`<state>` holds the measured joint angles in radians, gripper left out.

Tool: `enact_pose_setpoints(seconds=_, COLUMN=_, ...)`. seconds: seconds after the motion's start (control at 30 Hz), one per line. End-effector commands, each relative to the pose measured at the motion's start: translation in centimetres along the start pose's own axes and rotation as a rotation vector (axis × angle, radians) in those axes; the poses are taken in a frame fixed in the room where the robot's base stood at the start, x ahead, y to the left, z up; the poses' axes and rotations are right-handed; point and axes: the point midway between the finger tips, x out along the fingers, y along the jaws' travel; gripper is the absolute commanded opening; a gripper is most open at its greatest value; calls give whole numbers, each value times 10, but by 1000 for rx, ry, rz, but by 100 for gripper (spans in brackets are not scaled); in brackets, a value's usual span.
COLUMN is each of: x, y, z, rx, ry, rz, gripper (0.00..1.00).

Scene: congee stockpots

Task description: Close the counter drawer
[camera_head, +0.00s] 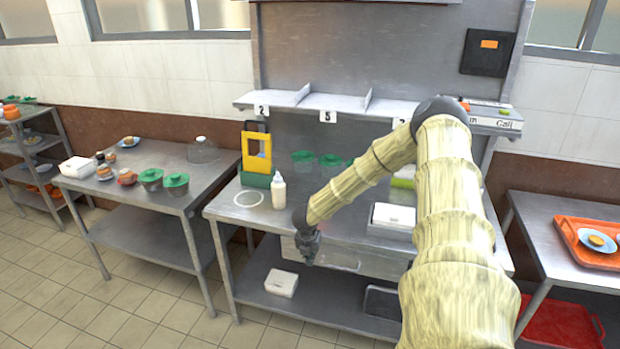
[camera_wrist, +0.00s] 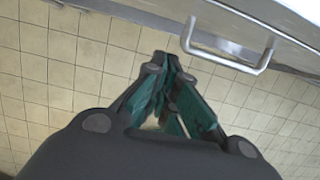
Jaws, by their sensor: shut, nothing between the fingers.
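The counter drawer (camera_head: 345,258) is a grey metal front under the middle counter's top, partly hidden behind my arm. I cannot tell how far it stands out. In the wrist view the drawer's edge (camera_wrist: 290,50) runs along the upper right, with its bar handle (camera_wrist: 235,68) below it. My gripper (camera_head: 308,262) is at the left part of the drawer front, pointing down. In the wrist view my gripper (camera_wrist: 165,62) has its teal-padded fingers together and empty, left of the handle. I see a small gap between fingertips and handle, and cannot tell if anything touches.
On the middle counter (camera_head: 225,208) stand a white bottle (camera_head: 278,190), a yellow and green holder (camera_head: 256,160) and a white box (camera_head: 393,217). Another white box (camera_head: 281,282) lies on the lower shelf. The tiled floor (camera_head: 150,320) in front is clear.

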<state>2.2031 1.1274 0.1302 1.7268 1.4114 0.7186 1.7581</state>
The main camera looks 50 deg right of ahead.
Motion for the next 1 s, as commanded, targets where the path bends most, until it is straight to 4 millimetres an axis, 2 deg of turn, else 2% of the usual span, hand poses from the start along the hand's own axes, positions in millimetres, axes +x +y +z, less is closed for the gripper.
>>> enact_pose_setpoints(seconds=0.6, x=-43, y=0, z=1, rx=1, ry=1, rz=1, gripper=0)
enact_pose_setpoints(seconds=1.0, x=-48, y=-1, z=1, rx=0, ry=2, rz=1, gripper=0)
